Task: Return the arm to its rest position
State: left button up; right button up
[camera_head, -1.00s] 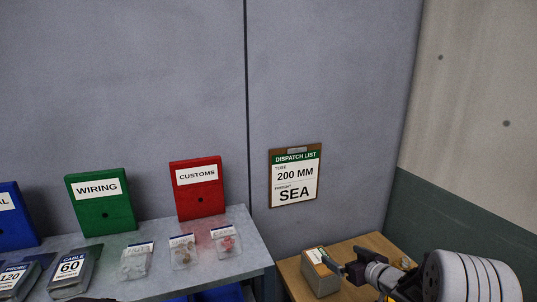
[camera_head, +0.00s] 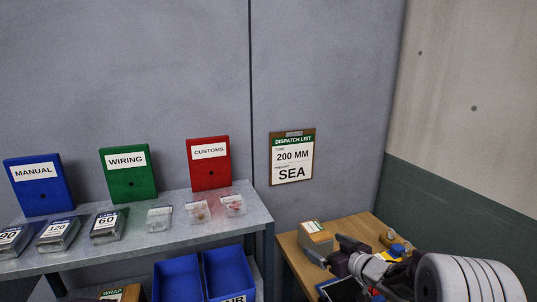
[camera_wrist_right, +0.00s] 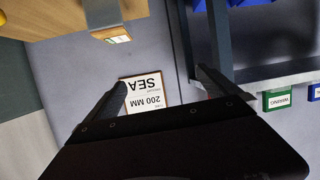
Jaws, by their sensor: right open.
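My right arm comes in from the lower right in the head view, over the wooden table (camera_head: 292,250). My right gripper (camera_head: 325,248) is in front of a small cardboard box (camera_head: 315,236) with a white and green label. In the right wrist view the two fingers of the right gripper (camera_wrist_right: 162,88) are spread apart with nothing between them. Past them the dispatch list (camera_wrist_right: 148,92) shows upside down on the wall. My left gripper is not in view.
A grey shelf (camera_head: 175,200) holds blue, green and red binders, several labelled boxes and small clear bags. Blue bins (camera_head: 178,280) stand below it. Small yellow and blue items (camera_head: 398,250) lie on the table behind my right arm. The wall is close behind.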

pick_arm(q)
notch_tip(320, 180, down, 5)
jog(key=b, duration=0.4)
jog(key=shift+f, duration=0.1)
pick_arm(e)
jog(key=s+f+m+g+h, duration=0.2)
jog(key=s+f+g, duration=0.2)
jog(key=s, duration=0.6)
jog(key=s+f+m+g+h, duration=0.1)
jog(key=s+f+g+h, duration=0.1)
jog(key=s+f, duration=0.6)
jog(key=s+f+m+g+h, duration=0.1)
jog(key=s+f+g, duration=0.4)
jog(key=s, duration=0.7)
jog(key=shift+d+f+m+g+h, duration=0.3)
jog(key=shift+f+m+h, duration=0.1)
jog(key=shift+f+m, duration=0.45)
jog(key=shift+s, duration=0.1)
